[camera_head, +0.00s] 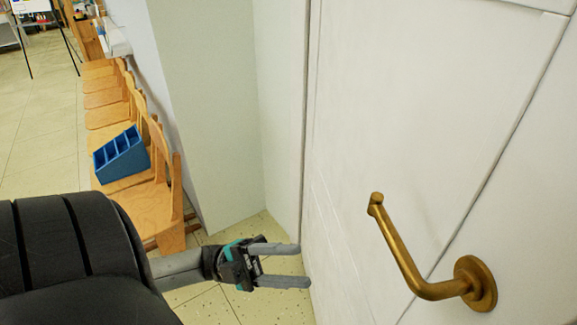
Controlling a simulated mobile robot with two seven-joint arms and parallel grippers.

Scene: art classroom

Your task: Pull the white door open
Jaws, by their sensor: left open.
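The white door (400,110) fills the right side of the head view and looks shut. A brass lever handle (405,262) sticks out from its round plate at the lower right. My left gripper (305,266) is low in the middle of the view, left of the handle and apart from it. Its two grey fingers are spread and point right toward the door, with nothing between them. I cannot tell whether the fingertips touch the door. My right gripper is not in view.
A row of wooden chairs (150,205) stands along the wall at the left, with a blue divided box (121,155) on one seat. A pale wall section (205,100) stands beside the door. An easel (35,30) is far back. Open tiled floor (40,135) lies left of the chairs.

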